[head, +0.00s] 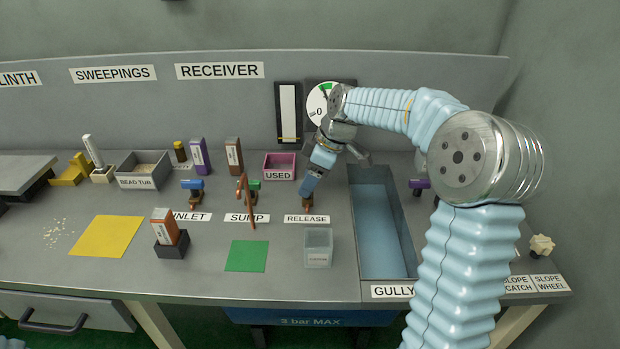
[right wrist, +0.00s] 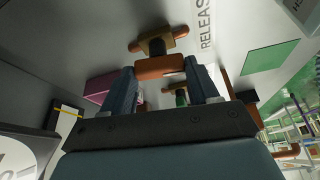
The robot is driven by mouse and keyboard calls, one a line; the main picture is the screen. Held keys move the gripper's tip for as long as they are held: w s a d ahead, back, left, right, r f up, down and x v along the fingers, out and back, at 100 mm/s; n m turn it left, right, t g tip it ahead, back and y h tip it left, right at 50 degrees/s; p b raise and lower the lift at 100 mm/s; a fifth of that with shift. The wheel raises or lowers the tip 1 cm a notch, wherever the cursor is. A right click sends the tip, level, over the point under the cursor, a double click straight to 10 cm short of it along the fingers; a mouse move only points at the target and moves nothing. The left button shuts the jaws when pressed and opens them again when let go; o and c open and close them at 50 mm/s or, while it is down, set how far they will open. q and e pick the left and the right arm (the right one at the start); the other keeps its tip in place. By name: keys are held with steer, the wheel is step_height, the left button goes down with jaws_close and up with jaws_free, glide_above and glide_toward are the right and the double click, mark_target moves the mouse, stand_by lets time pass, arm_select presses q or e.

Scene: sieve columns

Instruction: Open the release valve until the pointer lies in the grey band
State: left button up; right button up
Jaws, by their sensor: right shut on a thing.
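The release valve (head: 307,204), with an orange handle and brass-coloured body, stands behind its RELEASE label (head: 307,218). My right gripper (head: 309,192) reaches down onto it and is shut on its handle. In the right wrist view the orange handle (right wrist: 160,67) lies between the fingertips, with the brass body (right wrist: 157,43) beyond. The round gauge (head: 318,104) on the back panel has a white face with a green band. My arm covers part of it, and I cannot make out its pointer or a grey band. My left gripper is out of view.
A tall white column gauge (head: 288,108) with a yellow line stands left of the dial. A pink USED tray (head: 280,166), the SUMP valve (head: 253,187) and a clear box (head: 318,248) are close by. The blue gully (head: 383,235) lies to the right.

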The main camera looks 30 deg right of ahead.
steer(key=shift+w+n, duration=0.1)
steer(key=shift+n, duration=0.5)
steer(key=o, duration=1.1)
steer(key=shift+c, duration=0.2)
steer(key=p+v, duration=0.1)
steer(key=v, duration=1.3)
steer(key=shift+w+d+g, duration=0.25)
steer(key=shift+w+g, duration=0.05)
steer(key=shift+f, duration=0.1)
